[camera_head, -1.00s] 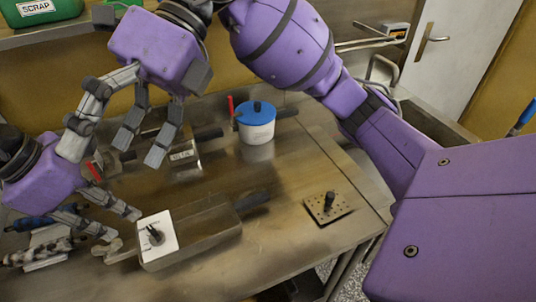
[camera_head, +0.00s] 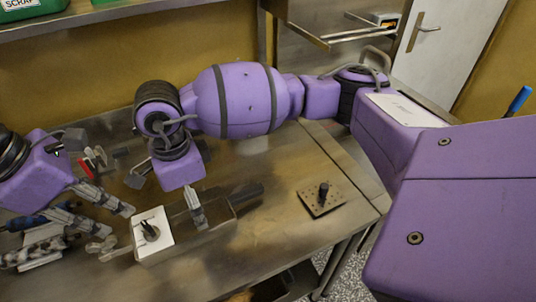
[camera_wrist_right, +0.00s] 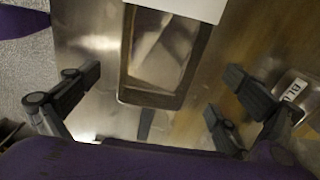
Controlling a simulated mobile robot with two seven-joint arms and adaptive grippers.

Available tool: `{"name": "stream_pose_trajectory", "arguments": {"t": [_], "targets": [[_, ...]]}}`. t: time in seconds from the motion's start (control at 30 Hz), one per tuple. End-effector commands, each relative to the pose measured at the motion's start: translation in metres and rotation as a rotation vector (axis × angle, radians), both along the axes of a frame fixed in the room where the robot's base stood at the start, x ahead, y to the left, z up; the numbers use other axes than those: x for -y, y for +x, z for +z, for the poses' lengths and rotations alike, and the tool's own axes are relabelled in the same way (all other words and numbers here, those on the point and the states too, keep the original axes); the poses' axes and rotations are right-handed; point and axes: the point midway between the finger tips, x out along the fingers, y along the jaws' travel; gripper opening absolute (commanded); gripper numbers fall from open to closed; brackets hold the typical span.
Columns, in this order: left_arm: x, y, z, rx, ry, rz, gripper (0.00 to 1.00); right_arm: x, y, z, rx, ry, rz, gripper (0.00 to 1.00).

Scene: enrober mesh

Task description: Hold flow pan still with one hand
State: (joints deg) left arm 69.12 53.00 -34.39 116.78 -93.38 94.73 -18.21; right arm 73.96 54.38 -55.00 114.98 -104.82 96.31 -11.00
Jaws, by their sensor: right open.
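The flow pan, a long metal pan (camera_head: 215,222), lies on the steel table. A white plate with a dark knob (camera_head: 153,232) covers its left end, and a dark handle (camera_head: 246,194) sticks out to the right. My left gripper (camera_head: 105,222) is open beside the pan's left end, fingers apart, holding nothing visible. My right gripper (camera_head: 167,203) is open above the pan, partly hidden by its wrist.
A perforated plate with a knob (camera_head: 322,198) lies right of the pan. A blue-handled tool and whitish pieces (camera_head: 38,250) lie at the left. Bare table (camera_head: 275,225) is free in front of the plate.

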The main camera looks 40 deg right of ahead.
Motion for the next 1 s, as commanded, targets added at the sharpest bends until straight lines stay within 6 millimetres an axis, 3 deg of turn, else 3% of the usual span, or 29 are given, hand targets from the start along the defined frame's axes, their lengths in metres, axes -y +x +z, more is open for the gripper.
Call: {"name": "stream_pose_trajectory", "arguments": {"t": [0.2, 0.4, 0.8, 1.0], "targets": [[0.0, 0.0, -0.001, -0.001, 0.0, 0.0, 0.31, 0.0, -0.003, -0.038, -0.009, 0.001, -0.004, 1.0], [0.0, 0.0, -0.001, -0.001, 0.0, 0.0, 0.31, 0.0, -0.002, -0.061, -0.008, 0.003, -0.004, 1.0], [0.0, 0.0, -0.001, -0.001, 0.0, 0.0, 0.31, 0.0, -0.001, -0.067, -0.004, 0.002, -0.003, 1.0], [0.0, 0.0, -0.001, -0.001, 0.0, 0.0, 0.31, -0.001, -0.001, -0.067, -0.003, 0.003, -0.003, 0.74]]}}
